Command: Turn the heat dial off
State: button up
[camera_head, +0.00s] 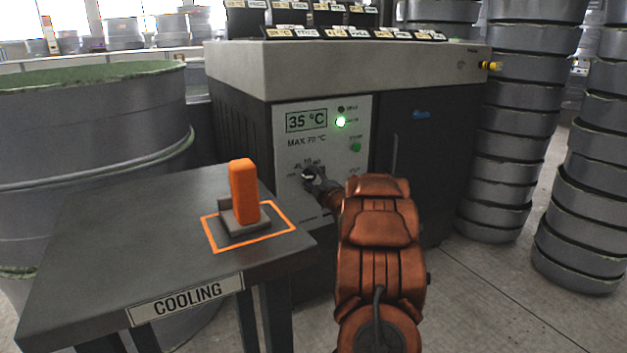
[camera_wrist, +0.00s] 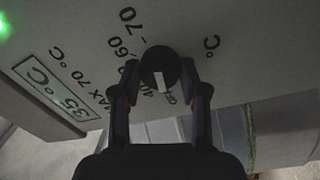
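The heat dial (camera_head: 309,175) is a black knob with a white pointer mark on the front panel of the dark oven. In the wrist view the dial (camera_wrist: 160,68) sits between the two fingertips, and its white mark points down, close to the OFF label beside the 40. My gripper (camera_wrist: 161,72) has one finger on each side of the dial and looks closed on it, though contact is hard to see. In the head view my gripper (camera_head: 316,182) is at the panel, partly hidden behind my arm. The display (camera_head: 306,121) reads 35 °C.
A green light (camera_head: 341,122) is lit on the panel. A table (camera_head: 110,235) labelled COOLING stands at the left front, with an orange upright block (camera_head: 243,190) on a grey base inside an orange outline. Stacked grey moulds (camera_head: 515,130) stand at the right. A large drum is at the left.

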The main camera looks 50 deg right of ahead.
jog(key=o, duration=0.5)
jog(key=shift+c, duration=0.2)
jog(key=v, duration=1.2)
dwell(0.4)
